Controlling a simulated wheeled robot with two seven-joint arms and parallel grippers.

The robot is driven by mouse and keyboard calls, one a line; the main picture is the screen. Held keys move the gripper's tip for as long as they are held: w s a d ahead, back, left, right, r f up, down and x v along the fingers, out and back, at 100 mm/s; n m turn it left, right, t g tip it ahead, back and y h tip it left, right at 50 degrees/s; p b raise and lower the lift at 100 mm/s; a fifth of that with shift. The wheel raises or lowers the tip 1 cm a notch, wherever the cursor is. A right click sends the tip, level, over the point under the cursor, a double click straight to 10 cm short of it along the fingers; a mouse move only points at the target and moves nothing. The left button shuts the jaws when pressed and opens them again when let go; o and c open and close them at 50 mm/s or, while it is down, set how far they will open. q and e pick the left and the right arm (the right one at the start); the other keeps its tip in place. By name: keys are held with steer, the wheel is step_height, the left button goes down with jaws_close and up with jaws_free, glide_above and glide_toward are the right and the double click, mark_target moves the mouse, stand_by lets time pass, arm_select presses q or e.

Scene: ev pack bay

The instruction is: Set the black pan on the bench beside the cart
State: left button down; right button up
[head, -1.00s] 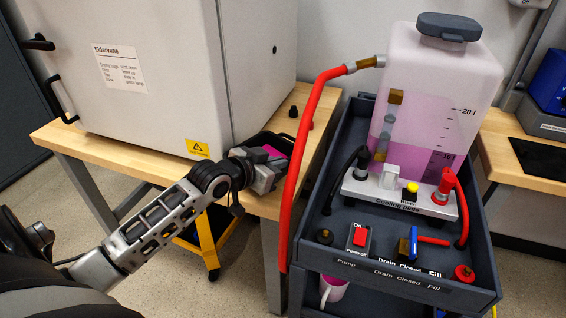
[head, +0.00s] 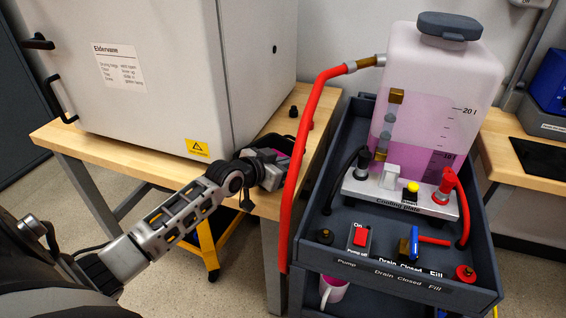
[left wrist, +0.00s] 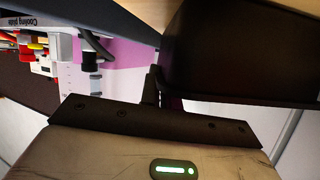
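The black pan (head: 276,139) is at the right end of the wooden bench (head: 325,112), beside the cart. My left gripper partly covers it, and a little pink shows in it. My left gripper (head: 270,166) is at the pan's near side. In the left wrist view the pan (left wrist: 245,50) fills the upper right, and the fingers (left wrist: 158,90) sit close together at its edge, seemingly pinching it. I cannot tell whether the pan's underside touches the bench. My right gripper is not in view.
The grey cart (head: 345,140) stands right of the bench with a tank of pink liquid (head: 425,95). A red hose (head: 303,150) hangs between pan and cart. A large grey cabinet (head: 150,75) fills the bench's left. A small black knob (head: 293,111) lies behind the pan.

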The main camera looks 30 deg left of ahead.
arm_select(q)
steer(key=c, duration=1.6)
jaws_free()
steer(key=shift+c, duration=0.2)
steer(key=shift+r, duration=0.15)
steer(key=p+v, duration=0.1)
steer(key=v, duration=1.1)
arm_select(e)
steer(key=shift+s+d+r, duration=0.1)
